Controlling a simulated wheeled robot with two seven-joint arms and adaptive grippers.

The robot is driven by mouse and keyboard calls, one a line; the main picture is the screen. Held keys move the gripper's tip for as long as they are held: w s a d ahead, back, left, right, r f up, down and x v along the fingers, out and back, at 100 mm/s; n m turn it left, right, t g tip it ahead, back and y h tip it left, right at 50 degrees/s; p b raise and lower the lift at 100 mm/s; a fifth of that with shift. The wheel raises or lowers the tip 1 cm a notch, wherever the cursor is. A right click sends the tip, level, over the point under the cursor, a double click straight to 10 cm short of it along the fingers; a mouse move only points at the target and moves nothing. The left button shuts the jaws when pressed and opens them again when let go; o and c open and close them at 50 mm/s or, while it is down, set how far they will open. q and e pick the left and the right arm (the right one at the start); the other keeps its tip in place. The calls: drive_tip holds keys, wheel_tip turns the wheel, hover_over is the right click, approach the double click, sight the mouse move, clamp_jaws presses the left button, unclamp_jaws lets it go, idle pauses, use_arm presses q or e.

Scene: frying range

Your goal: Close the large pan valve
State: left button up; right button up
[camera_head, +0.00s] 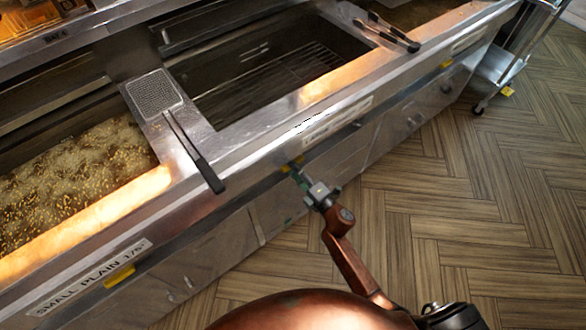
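A yellow valve handle (291,164) sits on the front of the fryer range, below and left of a white label (338,121) too blurred to read. That label is under the middle pan (270,85), which is dark, with a wire rack inside. My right gripper (299,174) reaches in from the bottom, with its fingertips right at this yellow handle. The fingers partly hide the handle, and I cannot tell whether they touch or grip it. My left gripper is not in view.
The left pan (50,198) holds bubbling oil. A mesh skimmer (155,95) lies on the divider, its black handle overhanging the front edge. Tongs (385,31) lie further right. Other yellow handles (119,277) (446,64) show along the front. A wheeled cart (505,62) stands right; the wood floor (460,190) is clear.

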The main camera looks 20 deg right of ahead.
drive_tip(key=v, duration=1.2)
drive_tip(key=s+d+f+m+g+h+p, duration=0.25)
drive_tip(key=s+f+m, duration=0.2)
drive_tip(key=f, duration=0.55)
drive_tip(key=s+d+f+m+g+h+p, duration=0.15)
drive_tip(key=s+d+f+m, duration=0.35)
drive_tip(key=f, duration=0.5)
drive_tip(key=s+d+f+m+g+h+p, duration=0.25)
drive_tip(key=s+f, duration=0.45)
drive_tip(key=f, duration=0.4)
use_arm(q)
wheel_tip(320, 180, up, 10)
drive_tip(key=p, duration=0.5)
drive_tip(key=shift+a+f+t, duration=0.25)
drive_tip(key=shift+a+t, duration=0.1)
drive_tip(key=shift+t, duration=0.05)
use_arm(e)
drive_tip(key=s+f+m+g, duration=0.3)
drive_tip(key=s+f, duration=0.1)
drive_tip(key=s, duration=0.9)
drive_tip(key=s+f+m+g, duration=0.3)
drive_tip(key=s+f, duration=0.2)
drive_tip(key=s, duration=0.8)
drive_tip(key=s+d+f+m+g, duration=0.1)
drive_tip(key=s+f+g, duration=0.3)
drive_tip(key=s, duration=1)
drive_tip(key=shift+f+m, duration=0.45)
drive_tip(key=shift+m, duration=0.45)
